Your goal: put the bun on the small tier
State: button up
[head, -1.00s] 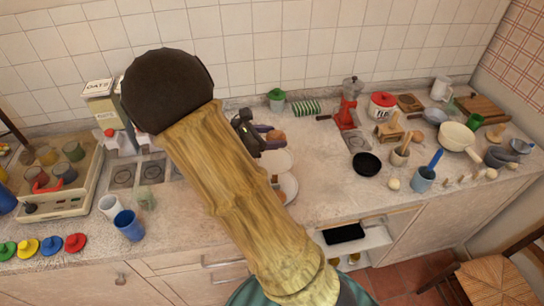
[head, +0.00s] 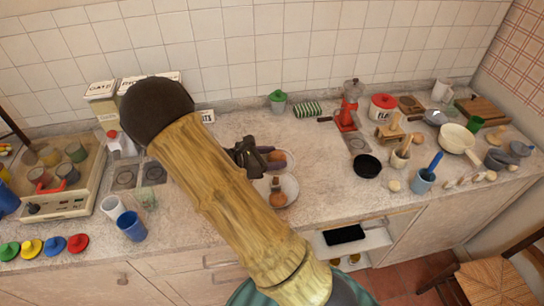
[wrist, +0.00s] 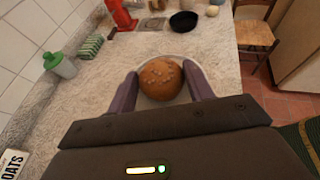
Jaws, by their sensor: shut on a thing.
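The bun (wrist: 160,79) is round and golden brown with pale specks on top. It sits between the two purple fingers of my gripper (wrist: 163,88), which is shut on it in the wrist view. In the head view my gripper (head: 276,160) is low over a pale round tier (head: 263,186), whose far part it hides. A white rim also shows behind the bun in the wrist view (wrist: 180,59). I cannot tell whether the bun touches the tier. A brown round thing (head: 278,200) with an upright stem stands at the near dish (head: 291,188).
A black pan (head: 367,166), red coffee maker (head: 346,118) and green-lidded jar (head: 278,101) stand to the right and behind. Blue (head: 131,226) and white cups (head: 113,207) stand left of my arm. The counter between the dishes and the pan is clear.

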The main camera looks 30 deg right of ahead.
jog(key=o, duration=1)
jog(key=shift+f, duration=0.15)
jog(key=shift+c, duration=0.2)
jog(key=b+v, duration=0.2)
jog(key=v, duration=1)
jog(key=shift+s, duration=0.15)
